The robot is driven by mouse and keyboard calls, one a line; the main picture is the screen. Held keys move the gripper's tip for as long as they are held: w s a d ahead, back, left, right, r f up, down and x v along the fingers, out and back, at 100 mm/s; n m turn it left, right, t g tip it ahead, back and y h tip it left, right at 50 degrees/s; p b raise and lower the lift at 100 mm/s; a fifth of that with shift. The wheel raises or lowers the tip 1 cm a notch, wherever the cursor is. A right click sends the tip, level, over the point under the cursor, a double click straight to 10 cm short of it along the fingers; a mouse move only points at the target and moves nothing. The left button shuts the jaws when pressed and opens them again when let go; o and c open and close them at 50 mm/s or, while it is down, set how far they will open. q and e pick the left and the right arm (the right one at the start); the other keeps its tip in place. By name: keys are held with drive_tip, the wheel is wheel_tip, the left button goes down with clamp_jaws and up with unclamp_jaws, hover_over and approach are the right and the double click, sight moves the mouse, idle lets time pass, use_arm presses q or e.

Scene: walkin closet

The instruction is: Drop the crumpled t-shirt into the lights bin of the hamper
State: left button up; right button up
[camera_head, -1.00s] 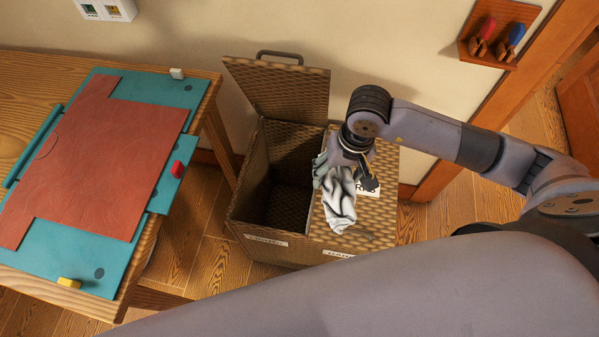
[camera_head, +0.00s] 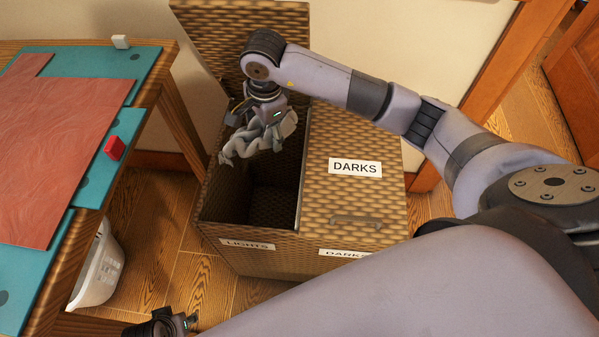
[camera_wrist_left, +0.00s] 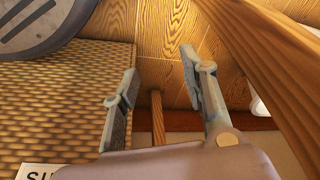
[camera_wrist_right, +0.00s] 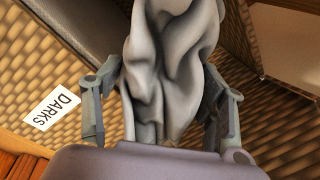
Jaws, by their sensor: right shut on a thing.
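The crumpled t-shirt (camera_head: 256,140), light grey, hangs bunched from my right gripper (camera_head: 262,112). It also fills the space between the fingers in the right wrist view (camera_wrist_right: 172,65). The woven hamper (camera_head: 325,205) has its left lid (camera_head: 215,25) raised. The left bin, labelled LIGHTS (camera_head: 247,245), is open and looks empty where I can see inside. The shirt hangs over the back part of this opening. The right lid, labelled DARKS (camera_head: 355,168), is shut. My left gripper (camera_wrist_left: 160,65) is open and empty; part of it shows at the bottom of the head view.
A wooden table (camera_head: 165,62) with a teal mat (camera_head: 150,78) and a reddish board (camera_head: 60,130) stands left of the hamper. A white basket (camera_head: 100,268) is on the floor beneath it. The raised lid stands behind the right gripper.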

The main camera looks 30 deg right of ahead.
use_arm(q)
drive_tip(key=w+b+v, duration=0.1)
drive_tip(key=b+v, duration=0.2)
drive_tip(key=v, duration=0.8)
drive_tip(key=shift+w+r+t, duration=0.3)
drive_tip(key=shift+r+t, duration=0.05)
drive_tip(key=shift+t, duration=0.05)
use_arm(e)
drive_tip(key=shift+f, duration=2.55)
drive_tip(key=o, duration=1.3)
drive_tip(key=r, duration=0.4)
drive_tip(key=s+r, duration=0.1)
drive_tip(key=r, duration=0.7)
drive_tip(key=shift+s+d, duration=0.15)
drive_tip(key=shift+s, duration=0.15)
